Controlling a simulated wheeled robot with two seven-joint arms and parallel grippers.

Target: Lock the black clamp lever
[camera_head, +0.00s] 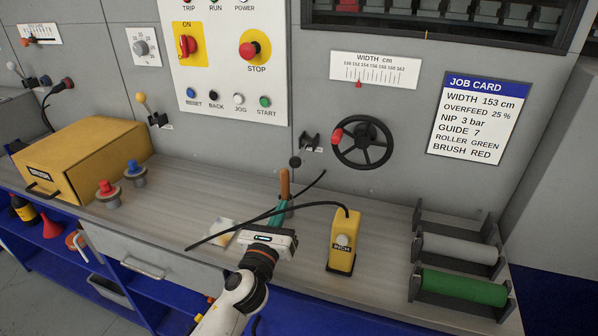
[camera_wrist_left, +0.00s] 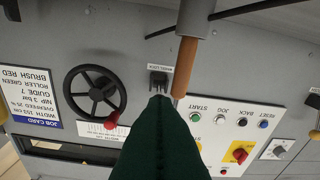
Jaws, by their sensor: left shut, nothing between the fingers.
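The black clamp lever (camera_head: 308,143) is on the grey panel just left of the black handwheel (camera_head: 363,143). Its black knob points down and left in the head view. In the left wrist view, which is upside down, the lever (camera_wrist_left: 158,80) shows just beyond the green fingertips, beside a wheel lock label. My left gripper (camera_head: 281,206) is shut and empty, low in front of the panel and below the lever, apart from it in the head view. Its green fingers (camera_wrist_left: 155,100) hide part of the wrist view. My right gripper is out of view.
An upright wooden handle (camera_head: 284,183) stands close to my left fingertips. A yellow inch pendant (camera_head: 342,240) with a black cable stands to the right. Rollers (camera_head: 459,289) sit in a rack at far right. A yellow box (camera_head: 85,155) occupies the bench's left.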

